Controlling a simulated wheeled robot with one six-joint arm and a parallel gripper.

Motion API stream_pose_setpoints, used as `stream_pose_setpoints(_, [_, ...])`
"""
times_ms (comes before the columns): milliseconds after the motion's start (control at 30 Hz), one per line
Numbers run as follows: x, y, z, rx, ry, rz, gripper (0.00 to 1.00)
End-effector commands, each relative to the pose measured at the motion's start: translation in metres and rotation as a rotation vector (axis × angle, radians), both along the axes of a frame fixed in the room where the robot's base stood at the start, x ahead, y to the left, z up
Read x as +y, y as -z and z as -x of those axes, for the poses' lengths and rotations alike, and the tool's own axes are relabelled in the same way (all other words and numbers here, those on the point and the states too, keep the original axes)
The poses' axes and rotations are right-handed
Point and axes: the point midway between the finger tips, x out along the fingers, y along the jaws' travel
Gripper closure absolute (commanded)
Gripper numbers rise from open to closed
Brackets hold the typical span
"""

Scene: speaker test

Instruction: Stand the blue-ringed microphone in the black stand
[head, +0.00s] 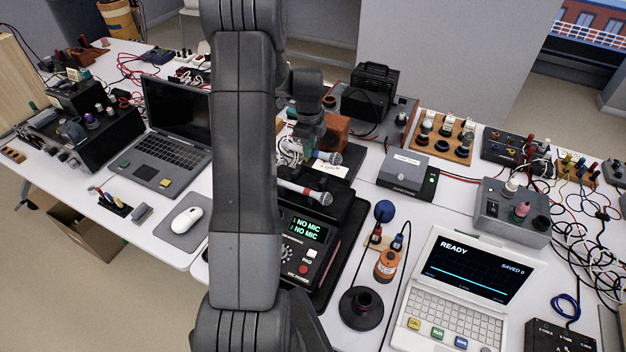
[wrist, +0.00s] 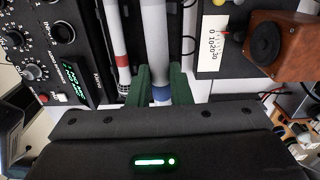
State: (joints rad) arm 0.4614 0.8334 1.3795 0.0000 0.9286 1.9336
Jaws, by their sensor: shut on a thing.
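The blue-ringed microphone (wrist: 161,93) has a pale body and lies between the green fingertips of my gripper (wrist: 161,88) in the wrist view. The gripper is shut on it near the blue ring. In the head view its grey head (head: 334,158) shows beside my gripper (head: 309,150), behind my arm; whether it touches what is below, I cannot tell. A red-ringed microphone (head: 305,191) lies nearer the robot, and beside the held one in the wrist view (wrist: 121,60). The black stand (head: 361,308), a round base with an upright socket, is at the front, apart from my gripper.
A black unit with a "NO MIC" display (head: 306,230) is left of the stand. A wooden box (wrist: 276,45) is near my gripper.

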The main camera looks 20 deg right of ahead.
Motion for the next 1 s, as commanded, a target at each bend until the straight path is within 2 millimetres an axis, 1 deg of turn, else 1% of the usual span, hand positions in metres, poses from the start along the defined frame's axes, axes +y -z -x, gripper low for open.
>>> stream_pose_setpoints(100, [-0.005, -0.002, 0.002, -0.001, 0.039, 0.001, 1.0])
stream_pose_setpoints(367, [-0.005, -0.002, 0.002, 0.0, 0.042, 0.0, 1.0])
stream_pose_setpoints(467, [-0.005, 0.001, 0.002, 0.0, 0.041, 0.0, 1.0])
stream_pose_setpoints(533, [-0.005, 0.006, 0.002, 0.001, 0.041, -0.001, 1.0])
stream_pose_setpoints(667, [-0.005, 0.024, 0.002, 0.002, 0.04, -0.001, 1.0])
stream_pose_setpoints(900, [-0.005, 0.072, 0.002, 0.001, 0.04, 0.0, 1.0])
stream_pose_setpoints(1000, [-0.005, 0.087, 0.002, 0.001, 0.04, 0.0, 1.0])
